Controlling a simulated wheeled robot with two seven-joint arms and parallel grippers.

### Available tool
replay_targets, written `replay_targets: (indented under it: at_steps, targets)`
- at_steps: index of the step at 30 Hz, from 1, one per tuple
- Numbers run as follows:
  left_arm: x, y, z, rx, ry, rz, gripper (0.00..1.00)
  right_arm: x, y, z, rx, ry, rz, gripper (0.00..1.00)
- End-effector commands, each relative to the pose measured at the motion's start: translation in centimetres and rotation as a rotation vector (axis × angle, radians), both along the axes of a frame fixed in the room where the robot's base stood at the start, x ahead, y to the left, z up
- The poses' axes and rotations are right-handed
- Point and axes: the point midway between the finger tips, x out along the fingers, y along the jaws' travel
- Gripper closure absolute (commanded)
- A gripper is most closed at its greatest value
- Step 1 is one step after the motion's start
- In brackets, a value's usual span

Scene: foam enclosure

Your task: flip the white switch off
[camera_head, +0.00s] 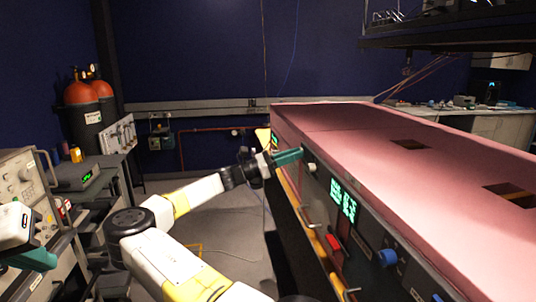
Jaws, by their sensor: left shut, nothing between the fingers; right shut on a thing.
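The small white switch (311,168) sits on the dark front panel (361,250) of the pink-topped enclosure, near the panel's far end. My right gripper (290,157) has teal fingers and reaches the panel just up and left of the white switch. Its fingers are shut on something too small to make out. I cannot tell whether the fingertips touch the switch. My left gripper (30,260) is at the lower left edge, partly cut off by the frame, shut and empty, far from the panel.
The panel also carries a green-lit display (343,200), a red switch (333,241), a blue knob (387,258) and protruding handles. The pink foam top (350,130) has square openings. Instruments (18,185) stand at left. Grey floor (225,220) lies open between.

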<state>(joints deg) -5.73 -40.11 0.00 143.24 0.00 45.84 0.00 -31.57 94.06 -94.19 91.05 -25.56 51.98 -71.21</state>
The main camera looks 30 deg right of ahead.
Motion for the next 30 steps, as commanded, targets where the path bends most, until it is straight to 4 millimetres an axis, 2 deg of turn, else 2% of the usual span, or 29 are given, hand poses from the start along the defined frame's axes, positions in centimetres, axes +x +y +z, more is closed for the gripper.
replay_targets:
  at_steps: [6, 7, 10, 21, 30]
  targets:
    - [0.0, 0.0, 0.0, 0.000, 0.000, 0.000, 1.00, 0.1, 0.0, 0.0, 0.000, 0.001, 0.002, 1.00]
    - [0.0, 0.0, 0.0, 0.000, 0.000, 0.000, 1.00, 0.1, 0.0, 0.0, 0.000, 0.001, 0.002, 0.74]
    - [0.0, 0.0, 0.0, 0.000, 0.000, 0.000, 1.00, 0.1, 0.0, 0.0, 0.001, 0.000, 0.002, 0.56]
    - [0.0, 0.0, 0.0, 0.000, 0.000, 0.000, 1.00, 0.2, 0.4, -0.1, 0.002, 0.000, 0.001, 0.56]
    - [0.0, 0.0, 0.0, 0.000, 0.000, 0.000, 1.00, 1.6, 4.8, -1.5, 0.003, -0.002, 0.004, 0.56]
